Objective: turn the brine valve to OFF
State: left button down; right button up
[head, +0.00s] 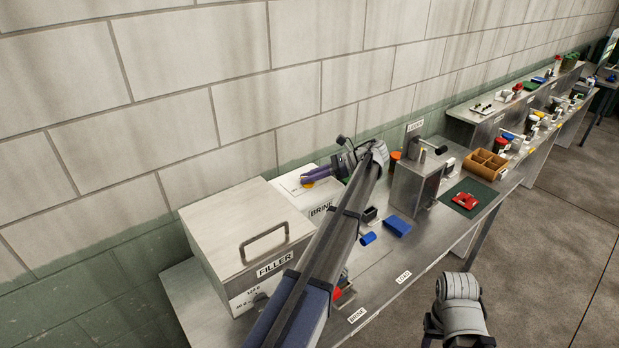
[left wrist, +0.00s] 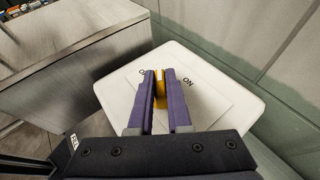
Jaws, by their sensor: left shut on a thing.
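The white brine box (head: 292,183) stands against the wall with a BRINE label on its front. On its top is the yellow valve handle (left wrist: 160,88), mostly hidden between my fingers in the left wrist view. My left gripper (left wrist: 160,75) is shut on this handle, one purple finger on each side. It also shows in the head view (head: 308,178), over the box top. The word ON is readable to the right of the fingers. At the left only the start of another word shows. The handle's tip lies between the two words. My right gripper's fingers are not visible.
The grey filler box (head: 245,235) with a raised handle stands beside the brine box. On the bench lie blue pieces (head: 397,226), a red part on a green mat (head: 483,191) and a brown divided tray (head: 485,163).

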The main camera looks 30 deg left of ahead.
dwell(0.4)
pick_arm(q)
jog(key=c, duration=0.9)
grip_release()
jog(key=shift+o, duration=0.2)
